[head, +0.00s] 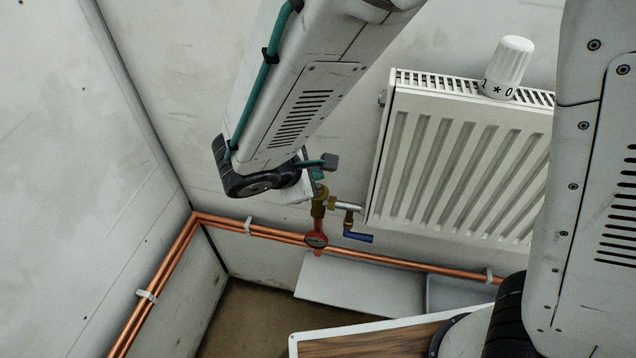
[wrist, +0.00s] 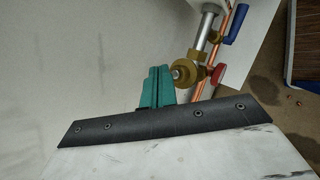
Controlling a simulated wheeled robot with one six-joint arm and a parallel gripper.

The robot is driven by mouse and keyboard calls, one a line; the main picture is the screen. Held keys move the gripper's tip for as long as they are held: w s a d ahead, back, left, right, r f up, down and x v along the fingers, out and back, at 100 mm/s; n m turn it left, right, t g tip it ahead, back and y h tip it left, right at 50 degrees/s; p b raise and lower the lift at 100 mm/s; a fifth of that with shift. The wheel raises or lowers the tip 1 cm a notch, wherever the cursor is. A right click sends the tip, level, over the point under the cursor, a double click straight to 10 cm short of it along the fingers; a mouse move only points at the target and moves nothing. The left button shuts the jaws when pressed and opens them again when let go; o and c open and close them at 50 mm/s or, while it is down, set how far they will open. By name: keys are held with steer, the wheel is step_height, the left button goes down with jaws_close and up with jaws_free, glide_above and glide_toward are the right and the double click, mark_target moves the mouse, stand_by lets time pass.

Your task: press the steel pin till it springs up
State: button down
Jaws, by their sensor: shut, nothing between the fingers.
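The brass valve (head: 319,203) stands on the copper pipe to the left of the radiator. In the wrist view the valve body (wrist: 190,70) faces my gripper, and the small pale steel pin (wrist: 176,74) shows at its near end. My gripper (wrist: 163,72) has green fingers, shut and empty, with their tips close beside the pin. I cannot tell whether they touch it. In the head view my gripper (head: 326,163) is just above the valve and hides its top, so the pin is not visible there.
A white radiator (head: 460,160) hangs to the right, with a numbered white valve head (head: 508,68) on its top. A red handwheel (head: 316,240) and a blue lever (head: 358,237) sit by the valve. Copper pipes (head: 400,263) run along the wall.

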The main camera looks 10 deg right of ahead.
steer(key=shift+f, duration=0.1)
stand_by(0.3)
steer(key=shift+f, duration=0.3)
steer(key=shift+f, duration=0.35)
stand_by(0.5)
steer(key=shift+r, duration=0.75)
steer(key=shift+r, duration=2.55)
